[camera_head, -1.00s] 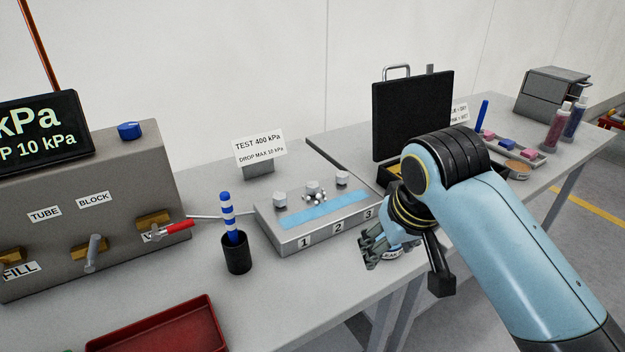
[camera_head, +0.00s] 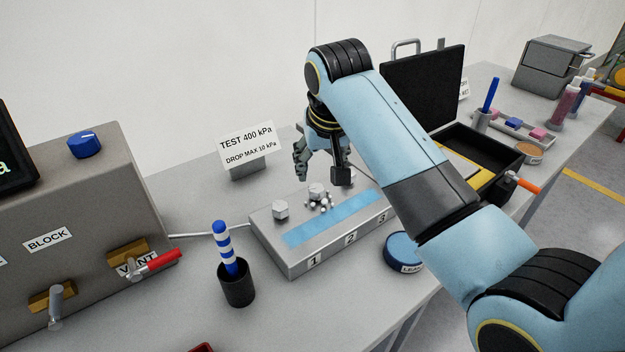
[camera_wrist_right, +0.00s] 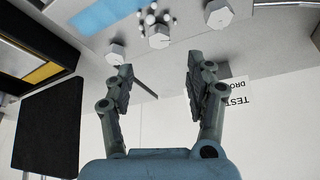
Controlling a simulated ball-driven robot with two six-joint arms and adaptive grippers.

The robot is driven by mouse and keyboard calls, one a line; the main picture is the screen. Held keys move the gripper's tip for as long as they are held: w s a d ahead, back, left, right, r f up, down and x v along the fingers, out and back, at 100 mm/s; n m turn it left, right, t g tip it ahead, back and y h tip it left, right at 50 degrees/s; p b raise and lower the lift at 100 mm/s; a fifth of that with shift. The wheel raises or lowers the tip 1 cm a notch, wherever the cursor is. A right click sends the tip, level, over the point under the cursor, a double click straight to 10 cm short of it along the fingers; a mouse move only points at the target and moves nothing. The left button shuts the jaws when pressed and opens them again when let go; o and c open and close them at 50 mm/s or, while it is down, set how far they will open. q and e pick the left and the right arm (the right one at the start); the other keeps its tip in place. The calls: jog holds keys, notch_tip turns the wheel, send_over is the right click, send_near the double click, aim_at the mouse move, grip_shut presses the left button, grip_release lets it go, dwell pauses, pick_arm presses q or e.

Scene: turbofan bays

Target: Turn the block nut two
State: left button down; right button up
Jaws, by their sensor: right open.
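The grey block (camera_head: 290,258) is marked 1, 2 and 3 on its front and carries a hex nut behind each number. Nut two (camera_head: 316,190) is the middle one, with a cluster of small shiny balls (camera_head: 323,204) beside it. It also shows in the right wrist view (camera_wrist_right: 159,41), beyond the fingertips. My left gripper is out of view.
A test sign (camera_head: 249,148) stands behind the block, close to my right gripper. A black cup with a striped stick (camera_head: 237,285) stands at the front left. A blue round tin (camera_head: 402,250) is at the right, and an open black case (camera_head: 425,90) stands behind my arm.

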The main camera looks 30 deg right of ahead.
aim_at(316, 188)
jog(key=x, duration=0.5)
jog(key=shift+s+d+f, duration=0.1)
jog(key=shift+f, duration=0.05)
jog(key=x, duration=0.4)
jog(key=shift+c, duration=0.7)
grip_shut()
